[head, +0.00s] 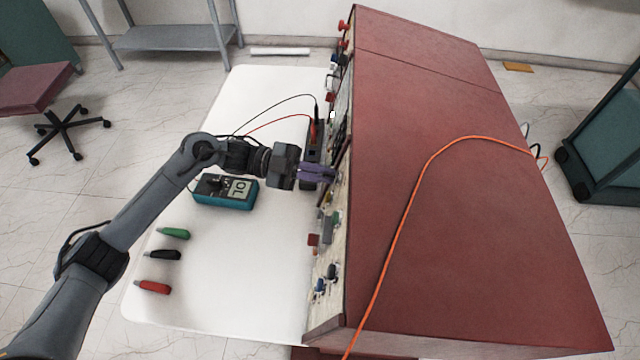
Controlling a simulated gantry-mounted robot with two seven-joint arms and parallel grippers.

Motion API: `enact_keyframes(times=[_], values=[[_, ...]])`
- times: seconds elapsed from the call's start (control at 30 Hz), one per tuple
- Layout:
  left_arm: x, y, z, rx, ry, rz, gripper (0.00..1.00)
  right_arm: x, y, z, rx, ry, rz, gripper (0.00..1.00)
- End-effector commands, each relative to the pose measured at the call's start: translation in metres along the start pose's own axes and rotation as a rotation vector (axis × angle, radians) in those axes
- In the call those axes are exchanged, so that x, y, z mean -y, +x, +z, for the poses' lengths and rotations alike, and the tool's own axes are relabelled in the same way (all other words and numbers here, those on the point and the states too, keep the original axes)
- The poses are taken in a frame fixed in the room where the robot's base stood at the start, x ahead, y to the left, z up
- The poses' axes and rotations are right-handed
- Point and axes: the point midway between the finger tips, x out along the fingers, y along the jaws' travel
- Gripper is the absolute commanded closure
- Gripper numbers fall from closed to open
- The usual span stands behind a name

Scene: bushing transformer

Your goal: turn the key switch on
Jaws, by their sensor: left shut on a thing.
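The red transformer cabinet (440,170) stands on the right of the white table, its pale control panel (318,265) facing left and seen almost edge-on. My left gripper (325,174) reaches in from the left, its purple fingers against the middle of the panel. It is shut on a small part there, which I take to be the key switch; the fingers hide it, and its turned position cannot be read. My right gripper is not in view.
A teal multimeter (225,203) lies on the white table (240,285) under my left arm, with red and black leads behind. Green (174,233), black (163,254) and red (153,287) clips lie at front left. An orange cable (409,210) crosses the cabinet top. Several knobs protrude from the panel.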

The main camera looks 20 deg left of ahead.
Motion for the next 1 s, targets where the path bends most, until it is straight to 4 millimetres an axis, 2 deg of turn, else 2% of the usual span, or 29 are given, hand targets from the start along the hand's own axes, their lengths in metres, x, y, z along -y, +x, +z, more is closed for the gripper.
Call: enact_keyframes(times=[0.03, 0.3, 0.87, 0.9, 1.0], values=[[0.001, 0.002, -0.002, -0.012, 0.039, 0.012, 1.00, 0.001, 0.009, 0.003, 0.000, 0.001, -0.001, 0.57], [0.003, 0.002, -0.005, -0.014, 0.144, 0.046, 1.00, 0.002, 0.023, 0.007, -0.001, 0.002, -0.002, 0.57], [0.005, 0.002, -0.008, -0.015, 0.176, 0.056, 1.00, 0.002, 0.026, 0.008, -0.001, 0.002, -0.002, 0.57], [0.005, 0.002, -0.008, -0.015, 0.176, 0.056, 0.91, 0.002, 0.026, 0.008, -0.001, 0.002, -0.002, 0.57], [0.005, 0.002, -0.007, -0.015, 0.175, 0.056, 0.76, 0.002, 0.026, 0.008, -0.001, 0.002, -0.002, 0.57]])
